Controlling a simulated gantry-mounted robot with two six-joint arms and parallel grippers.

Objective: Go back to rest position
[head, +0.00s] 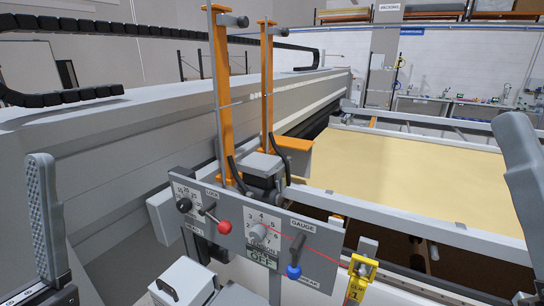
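My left gripper (42,215) stands at the left edge of the head view. One upright grey finger with a ribbed pad shows, and the rest is cut off by the frame. My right gripper (524,170) is at the right edge, where one large grey finger shows, partly out of frame. Whether either gripper is open or shut cannot be seen. Nothing is seen held in either, and both are apart from the control panel (262,262) in the middle.
The panel carries a red-knobbed lever (223,227), a dial (261,230) and a blue-knobbed lever (294,270). Orange posts (222,100) rise behind it. A yellow clamp (358,278) sits at its right. A cream quilt (410,175) lies on the frame behind. A long grey machine beam (120,150) fills the left.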

